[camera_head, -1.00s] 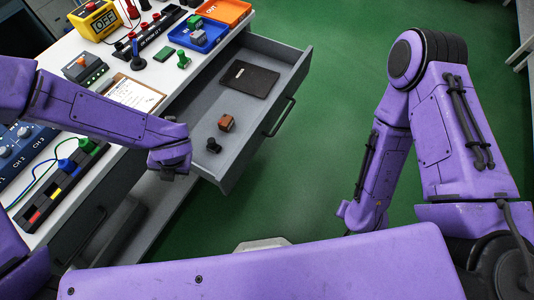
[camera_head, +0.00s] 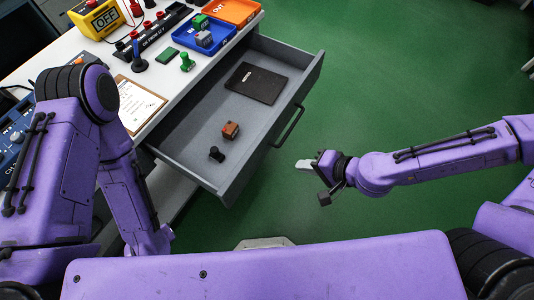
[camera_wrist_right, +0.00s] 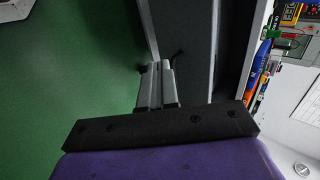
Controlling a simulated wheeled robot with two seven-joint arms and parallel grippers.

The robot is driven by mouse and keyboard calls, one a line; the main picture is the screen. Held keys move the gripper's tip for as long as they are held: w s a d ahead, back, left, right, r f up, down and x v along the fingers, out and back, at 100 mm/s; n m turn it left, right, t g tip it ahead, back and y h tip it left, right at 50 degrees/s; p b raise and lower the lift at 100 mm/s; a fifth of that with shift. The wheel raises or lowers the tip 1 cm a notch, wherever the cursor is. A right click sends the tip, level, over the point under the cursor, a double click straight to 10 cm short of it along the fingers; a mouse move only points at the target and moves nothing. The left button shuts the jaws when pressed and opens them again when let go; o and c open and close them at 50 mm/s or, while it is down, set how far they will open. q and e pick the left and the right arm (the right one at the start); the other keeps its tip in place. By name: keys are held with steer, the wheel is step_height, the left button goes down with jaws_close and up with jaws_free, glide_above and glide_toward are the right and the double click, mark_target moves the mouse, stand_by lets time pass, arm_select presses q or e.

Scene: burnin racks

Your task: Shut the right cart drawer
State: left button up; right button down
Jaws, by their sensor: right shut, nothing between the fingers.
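The right cart drawer (camera_head: 201,165) is grey and stands pulled out from the white-topped cart (camera_head: 128,66). Its front carries a dark bar handle (camera_head: 287,127). Inside lie a dark flat notebook (camera_head: 256,83), a brown block (camera_head: 231,130) and a black knob-like piece (camera_head: 216,154). My right gripper (camera_head: 304,164) is shut and empty, out in front of the drawer front, with its fingers pointing toward it. In the right wrist view its fingers (camera_wrist_right: 157,88) show close together near the drawer's edge; contact cannot be told. My left arm is folded down at the left; its gripper is hidden.
On the cart top are a blue tray (camera_head: 208,46), an orange tray (camera_head: 236,12), a clipboard (camera_head: 137,103), a green piece (camera_head: 187,62) and a yellow box marked OFF (camera_head: 97,19). Green floor (camera_head: 400,80) is clear right of the drawer.

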steer(key=s+b+x, duration=0.1)
steer(key=b+x, duration=0.1)
steer(key=x, duration=0.2)
arm_select(q)
step_height(320, 180, down, 2)
steer(key=shift+f, duration=0.2)
arm_select(e)
glide_toward(260, 158)
steer(key=x, duration=0.5)
steer(key=shift+w+a, duration=0.15)
steer(key=shift+a, duration=0.15)
